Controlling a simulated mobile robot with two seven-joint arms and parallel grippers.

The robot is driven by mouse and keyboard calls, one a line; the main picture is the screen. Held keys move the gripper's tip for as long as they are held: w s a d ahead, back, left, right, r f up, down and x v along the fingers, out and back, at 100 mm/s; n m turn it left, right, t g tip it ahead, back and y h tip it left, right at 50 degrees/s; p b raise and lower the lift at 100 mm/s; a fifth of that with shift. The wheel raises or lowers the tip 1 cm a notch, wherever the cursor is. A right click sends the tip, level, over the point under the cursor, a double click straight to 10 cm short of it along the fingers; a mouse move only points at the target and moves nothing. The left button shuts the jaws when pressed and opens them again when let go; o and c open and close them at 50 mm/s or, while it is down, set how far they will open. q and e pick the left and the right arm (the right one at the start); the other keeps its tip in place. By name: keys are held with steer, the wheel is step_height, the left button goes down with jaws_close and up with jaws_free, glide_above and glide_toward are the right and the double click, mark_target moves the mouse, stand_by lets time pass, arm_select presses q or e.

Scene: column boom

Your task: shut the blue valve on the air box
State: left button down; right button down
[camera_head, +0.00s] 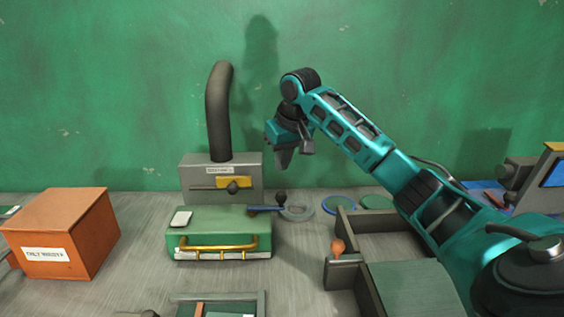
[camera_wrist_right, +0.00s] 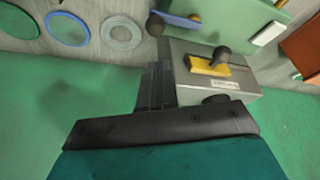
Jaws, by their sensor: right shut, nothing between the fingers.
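The air box (camera_head: 192,172) is a grey box with a thick dark pipe (camera_head: 218,115) rising from its top; it shows upside down in the wrist view (camera_wrist_right: 240,97). On its front is a yellow lever (camera_head: 240,182) with a dark knob. Lower down, a blue valve lever (camera_head: 264,209) points sideways past the box's right edge, with a dark knob at its outer end; the wrist view also shows this blue lever (camera_wrist_right: 178,20). The green case partly hides its surroundings. My right gripper (camera_head: 284,160) is shut and empty, right of the air box and above the blue lever, apart from it.
A green case (camera_head: 215,222) with a gold handle stands in front of the air box. An orange box (camera_head: 65,235) stands left. A grey ring (camera_head: 297,214), a blue ring (camera_head: 338,205) and a divided tray (camera_head: 345,280) lie right. The green wall (camera_head: 120,90) is behind.

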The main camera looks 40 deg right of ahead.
steer(key=x, duration=0.7)
steer(key=shift+f, duration=0.25)
steer(key=shift+w, duration=0.15)
